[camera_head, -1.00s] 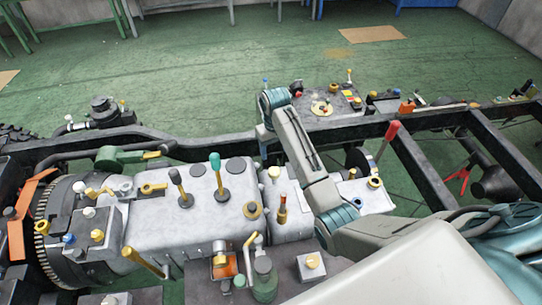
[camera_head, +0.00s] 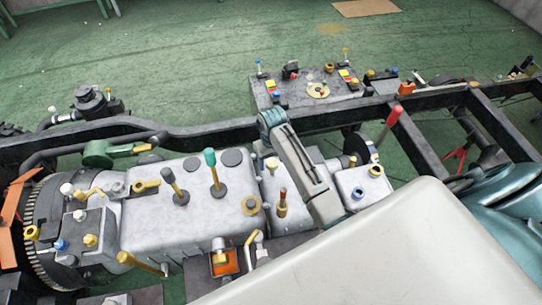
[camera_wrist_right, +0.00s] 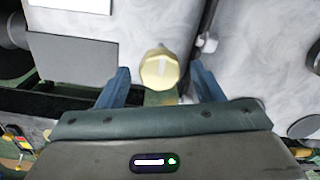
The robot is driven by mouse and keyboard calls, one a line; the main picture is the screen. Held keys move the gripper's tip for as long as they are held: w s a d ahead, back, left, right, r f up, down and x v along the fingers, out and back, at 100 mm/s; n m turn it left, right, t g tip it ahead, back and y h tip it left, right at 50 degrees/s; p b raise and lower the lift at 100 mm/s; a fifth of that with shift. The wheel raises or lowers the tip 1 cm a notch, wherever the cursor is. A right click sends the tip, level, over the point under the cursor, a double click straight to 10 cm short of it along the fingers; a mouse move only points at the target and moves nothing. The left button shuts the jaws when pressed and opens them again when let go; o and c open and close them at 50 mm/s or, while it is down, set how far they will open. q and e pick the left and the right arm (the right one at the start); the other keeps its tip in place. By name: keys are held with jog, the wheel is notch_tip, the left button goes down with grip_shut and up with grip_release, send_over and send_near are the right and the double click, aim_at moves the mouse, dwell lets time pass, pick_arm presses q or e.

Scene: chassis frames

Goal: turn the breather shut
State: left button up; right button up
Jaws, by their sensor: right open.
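A pale yellow cap with a raised bar across its top, which looks like the breather (camera_wrist_right: 159,68), shows in the right wrist view. In the head view a cream cap (camera_head: 271,163) stands on the grey housing beside my right gripper and seems to be the same one. My right gripper (camera_wrist_right: 160,84) is open, with its two blue fingers on either side of the cap and a gap on both sides. I cannot tell how deep the fingers reach around it. In the head view my right gripper (camera_head: 259,150) is partly hidden by its own wrist. My left gripper is not in view.
A yellow-red handle (camera_head: 282,203) stands close to my right arm. Levers with dark green (camera_head: 212,172) and dark grip ends rise from the grey gearbox casing (camera_head: 150,225). The black chassis rail (camera_head: 220,133) runs behind the gripper. A red-topped lever (camera_head: 388,125) stands to the right.

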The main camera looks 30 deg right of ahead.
jog(key=c, duration=1)
jog(key=shift+o, duration=0.2)
jog(key=shift+m, duration=0.3)
jog(key=m, duration=1.2)
jog(key=shift+m, duration=0.3)
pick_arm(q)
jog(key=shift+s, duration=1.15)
pick_arm(e)
jog(key=shift+m, duration=2.3)
